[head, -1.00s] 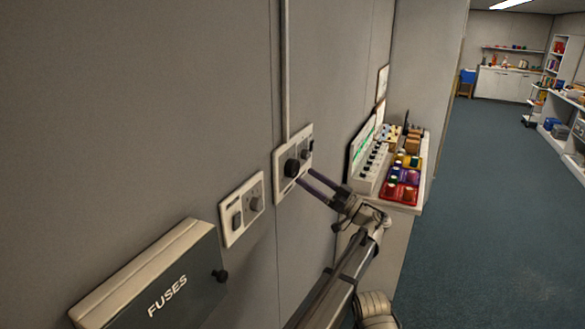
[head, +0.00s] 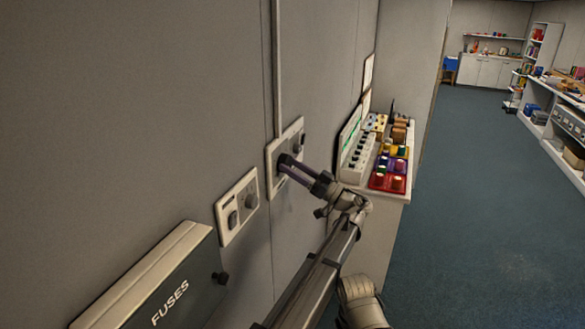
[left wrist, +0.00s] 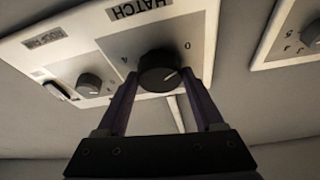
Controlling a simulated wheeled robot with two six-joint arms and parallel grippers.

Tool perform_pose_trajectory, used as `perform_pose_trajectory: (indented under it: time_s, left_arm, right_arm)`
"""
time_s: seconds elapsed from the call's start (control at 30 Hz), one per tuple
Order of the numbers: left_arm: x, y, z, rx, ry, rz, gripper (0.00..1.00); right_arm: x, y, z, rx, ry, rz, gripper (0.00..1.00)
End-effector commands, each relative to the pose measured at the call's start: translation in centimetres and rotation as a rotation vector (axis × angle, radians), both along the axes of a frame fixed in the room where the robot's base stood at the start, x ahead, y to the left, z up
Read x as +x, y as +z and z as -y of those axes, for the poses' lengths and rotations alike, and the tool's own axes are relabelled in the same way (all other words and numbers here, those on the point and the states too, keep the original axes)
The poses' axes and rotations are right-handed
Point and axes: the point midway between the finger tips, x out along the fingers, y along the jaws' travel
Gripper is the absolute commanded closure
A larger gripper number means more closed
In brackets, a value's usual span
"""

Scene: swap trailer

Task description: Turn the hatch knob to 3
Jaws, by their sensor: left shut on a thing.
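The hatch panel (head: 289,134) is a pale plate on the grey wall. It also shows in the left wrist view (left wrist: 214,22), with the HATCH label (left wrist: 140,8) upside down. Its round black hatch knob (left wrist: 157,70) has a short white pointer line and printed marks around it, too small to read surely. My left gripper (head: 285,163) is at the panel, shut on the hatch knob, with one purple finger on each side of it in the left wrist view (left wrist: 168,82). In the head view the fingers hide most of the knob.
A smaller knob (left wrist: 90,84) sits on the same panel. A second panel (head: 237,206) is to the left, above the FUSES box (head: 165,285). A bench with colored blocks (head: 390,182) stands to the right. The floor (head: 470,220) there is clear.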

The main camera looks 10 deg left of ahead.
Motion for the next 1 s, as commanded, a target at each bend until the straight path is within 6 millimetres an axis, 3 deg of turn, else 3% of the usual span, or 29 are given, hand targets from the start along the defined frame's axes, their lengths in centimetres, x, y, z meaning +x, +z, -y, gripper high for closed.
perform_pose_trajectory:
  time_s: [0.03, 0.3, 0.67, 1.0]
  left_arm:
    - [0.0, 0.0, 0.1, 0.001, -0.001, 0.000, 0.57]
    - [0.0, 0.0, 0.1, 0.001, -0.001, 0.001, 0.86]
    - [-0.2, 0.2, 0.1, 0.016, -0.002, -0.077, 0.86]
    - [-0.4, 0.5, 0.1, 0.071, -0.004, -0.356, 0.86]
  right_arm:
    - [0.0, 0.0, 0.0, 0.000, 0.000, 0.000, 0.50]
    - [0.0, 0.0, 0.0, 0.000, 0.000, 0.000, 0.50]
    - [0.0, 0.3, 0.0, 0.000, 0.000, 0.000, 0.50]
    - [0.0, 1.5, 0.0, 0.000, 0.000, 0.000, 0.50]
